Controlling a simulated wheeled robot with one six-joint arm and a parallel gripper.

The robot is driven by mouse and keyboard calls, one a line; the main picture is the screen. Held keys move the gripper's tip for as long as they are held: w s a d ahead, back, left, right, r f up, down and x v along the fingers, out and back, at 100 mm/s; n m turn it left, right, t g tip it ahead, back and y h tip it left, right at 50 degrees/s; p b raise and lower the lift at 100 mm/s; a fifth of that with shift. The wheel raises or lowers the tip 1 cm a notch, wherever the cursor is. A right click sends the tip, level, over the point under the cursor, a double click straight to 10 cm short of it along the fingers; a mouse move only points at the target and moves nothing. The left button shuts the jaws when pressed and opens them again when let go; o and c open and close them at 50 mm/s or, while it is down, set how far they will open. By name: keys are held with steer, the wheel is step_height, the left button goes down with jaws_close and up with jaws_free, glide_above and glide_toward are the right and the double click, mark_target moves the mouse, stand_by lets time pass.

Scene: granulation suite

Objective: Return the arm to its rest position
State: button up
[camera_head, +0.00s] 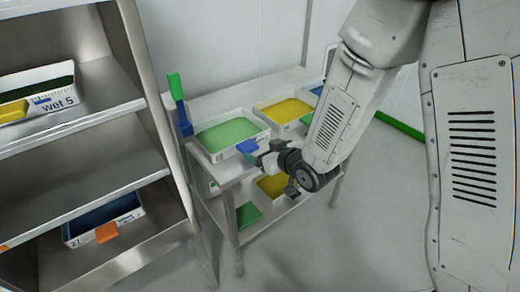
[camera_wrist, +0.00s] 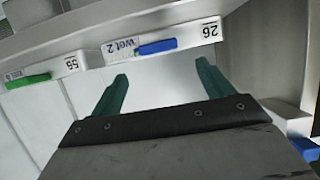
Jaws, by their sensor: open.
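My arm reaches down from the upper right in the head view and ends at the cart. My gripper (camera_wrist: 163,74) is open; its two teal fingers are spread and nothing shows between them but a pale surface. In the head view my gripper (camera_head: 266,158) is beside the front of a white tray of green material (camera_head: 228,134). That tray's blue tab (camera_head: 248,147) is close by. In the wrist view the blue tab (camera_wrist: 156,47) on the tray marked "wet 2" is just beyond the fingertips and appears apart from them.
A metal cart (camera_head: 225,168) holds trays on two levels, including a yellow-filled tray (camera_head: 283,111). A blue-and-green upright object (camera_head: 179,103) stands at its left corner. A steel rack (camera_head: 100,105) with trays stands at left. Floor (camera_head: 365,215) right of the cart is clear.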

steer(key=s+d+f+g+h, duration=0.3)
steer(key=s+d+f+g, duration=0.1)
steer(key=f, duration=0.2)
steer(key=s+d+r+m+g+h, duration=0.25)
steer(key=s+d+h, duration=0.2)
steer(key=d, duration=0.25)
steer(key=s+d+r+m+g, duration=0.1)
steer(key=s+d+r, duration=0.4)
steer(key=s+r, duration=0.6)
steer(key=s+d+r+m+g, duration=0.2)
steer(key=s+d+r, duration=0.4)
steer(key=s+r, duration=0.5)
steer(key=shift+d+r+m, duration=0.2)
steer(key=shift+r+m, duration=0.45)
steer(key=shift+r, duration=0.1)
